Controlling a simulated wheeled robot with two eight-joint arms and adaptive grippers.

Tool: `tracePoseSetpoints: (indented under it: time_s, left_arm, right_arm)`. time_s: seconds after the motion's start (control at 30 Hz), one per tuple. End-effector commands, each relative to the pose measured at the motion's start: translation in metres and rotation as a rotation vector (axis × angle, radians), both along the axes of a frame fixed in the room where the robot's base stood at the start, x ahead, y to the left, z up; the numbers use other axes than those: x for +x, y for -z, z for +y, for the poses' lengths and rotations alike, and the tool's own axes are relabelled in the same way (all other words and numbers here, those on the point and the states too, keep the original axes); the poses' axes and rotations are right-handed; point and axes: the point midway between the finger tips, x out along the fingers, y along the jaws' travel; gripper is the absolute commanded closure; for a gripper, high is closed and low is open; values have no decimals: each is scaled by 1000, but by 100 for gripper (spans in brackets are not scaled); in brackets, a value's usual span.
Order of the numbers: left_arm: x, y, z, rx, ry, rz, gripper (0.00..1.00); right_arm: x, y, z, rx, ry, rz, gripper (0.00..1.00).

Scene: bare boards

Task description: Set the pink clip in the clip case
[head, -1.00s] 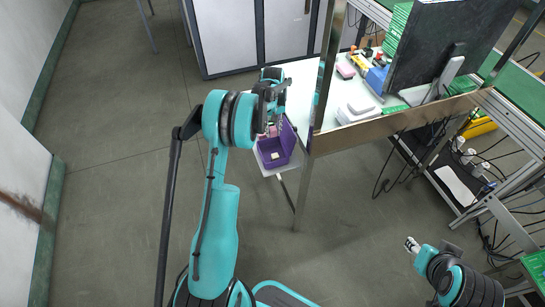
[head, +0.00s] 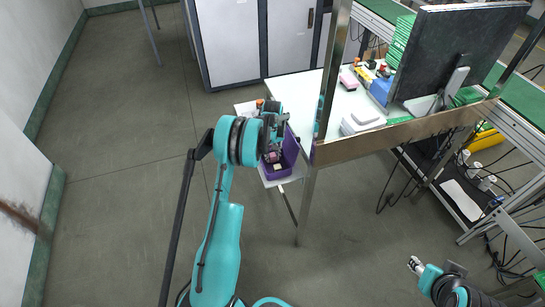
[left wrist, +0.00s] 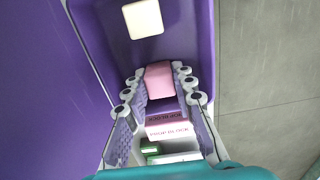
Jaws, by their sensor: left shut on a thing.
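The clip case (head: 290,150) is a purple open box at the end of the white table, with a raised lid or wall. In the left wrist view its purple interior (left wrist: 100,35) fills the upper part. My left gripper (head: 271,150) is over the case, pointing down into it. The pink clip (left wrist: 159,80) is between its fingertips (left wrist: 160,85); the gripper is shut on it. Whether the clip touches the case floor cannot be told. My right gripper (head: 416,266) hangs low at the lower right, far from the case; its opening is too small to judge.
A cream square (left wrist: 143,18) shows inside the case. A metal post (head: 322,110) stands just right of the case. The white table (head: 340,105) beyond holds a monitor (head: 455,50), a blue bin (head: 381,88) and small items. The floor at left is clear.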

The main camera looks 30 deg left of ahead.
Motion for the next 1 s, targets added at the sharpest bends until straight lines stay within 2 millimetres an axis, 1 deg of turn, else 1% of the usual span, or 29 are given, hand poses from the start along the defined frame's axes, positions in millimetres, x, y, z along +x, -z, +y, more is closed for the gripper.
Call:
tracePoseSetpoints:
  time_s: [0.2,0.23,0.27,0.3,0.57,0.67,0.77,1.0]
  left_arm:
    - [0,5,0,0,0,0,90]
    - [0,3,0,0,0,0,67]
    - [0,3,0,0,0,0,59]
    - [0,3,0,0,0,0,54]
    - [0,2,0,0,0,0,54]
    - [0,-2,0,0,0,0,54]
    - [0,-16,0,0,0,0,54]
    - [0,-70,0,0,0,0,54]
  right_arm:
    - [0,4,0,0,0,0,60]
    - [0,3,0,0,0,0,60]
    - [0,3,0,0,0,0,60]
    - [0,3,0,0,0,0,60]
    - [0,2,0,0,0,0,60]
    - [0,-1,0,0,0,0,60]
    - [0,-7,0,0,0,0,60]
    - [0,-27,0,0,0,0,60]
